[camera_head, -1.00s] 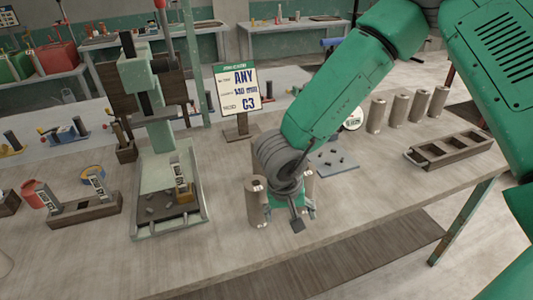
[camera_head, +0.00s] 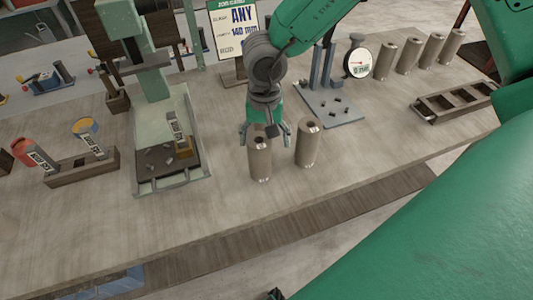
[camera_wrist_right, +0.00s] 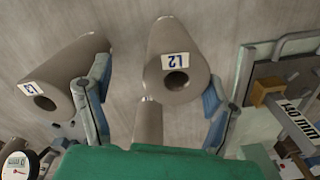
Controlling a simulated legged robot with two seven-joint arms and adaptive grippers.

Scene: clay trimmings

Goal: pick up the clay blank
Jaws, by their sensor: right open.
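Two beige clay blanks, upright cylinders with a hole in the top, stand at the middle of the bench in the head view: a left one (camera_head: 260,160) and a right one (camera_head: 308,147). My right gripper (camera_head: 265,132) is open at the left blank, with a finger on either side of it. In the right wrist view the blank labelled L2 (camera_wrist_right: 172,45) lies between the open fingers of the gripper (camera_wrist_right: 158,80), with a gap to each visible. The blank labelled L3 (camera_wrist_right: 68,72) is outside the left finger. My left gripper is not in view.
A green press tray (camera_head: 172,185) with trimmings stands left of the blanks. Behind them are a blue-grey plate (camera_head: 335,112) with scraps and a round dial (camera_head: 358,62). Several more cylinders (camera_head: 410,55) and a slotted wooden rack (camera_head: 455,103) are at right. Bench front is clear.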

